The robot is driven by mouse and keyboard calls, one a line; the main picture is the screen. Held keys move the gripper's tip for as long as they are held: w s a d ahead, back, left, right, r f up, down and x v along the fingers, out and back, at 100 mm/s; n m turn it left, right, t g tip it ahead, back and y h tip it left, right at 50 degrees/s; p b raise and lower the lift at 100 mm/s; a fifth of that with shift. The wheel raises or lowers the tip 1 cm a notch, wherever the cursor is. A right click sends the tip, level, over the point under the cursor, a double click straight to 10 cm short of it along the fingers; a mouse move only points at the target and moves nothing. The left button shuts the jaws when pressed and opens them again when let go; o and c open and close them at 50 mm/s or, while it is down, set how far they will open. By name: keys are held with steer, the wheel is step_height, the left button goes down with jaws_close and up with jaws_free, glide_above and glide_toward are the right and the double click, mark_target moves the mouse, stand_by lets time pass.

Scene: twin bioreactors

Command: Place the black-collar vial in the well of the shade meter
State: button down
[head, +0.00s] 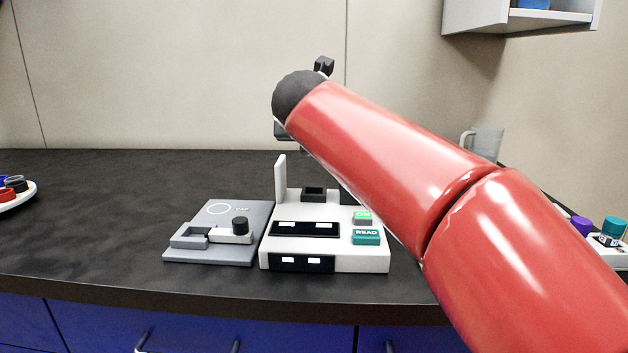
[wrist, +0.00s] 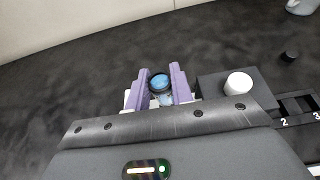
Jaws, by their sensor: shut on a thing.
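The purple-padded fingers of my gripper (wrist: 160,74) are shut on the black-collar vial (wrist: 160,82) in the wrist view. I look down on its dark ring, with blue inside it. The white shade meter (head: 337,262) stands on the counter in the head view, with ON and READ buttons on its right. Its dark square well (head: 314,192) is at the back, and a white flap stands upright beside it on the left. In the head view my arm hides the gripper and the vial. The wrist view does not clearly show the well.
A grey cap stand (head: 213,253) with a black knob sits left of the meter. In the wrist view, a dark block (wrist: 215,85) with a white cylinder (wrist: 238,84) and slots numbered 2 and 3 is at right. The far-left counter is mostly clear.

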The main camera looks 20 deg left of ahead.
step_height(320, 180, down, 8)
steer(key=b, duration=0.2)
steer(key=shift+f+b, duration=0.2)
steer(key=shift+b, duration=0.1)
steer(key=c, duration=1.2)
jaws_free()
steer(key=shift+c, duration=0.2)
steer(key=shift+r, duration=0.1)
steer(key=v, duration=1.2)
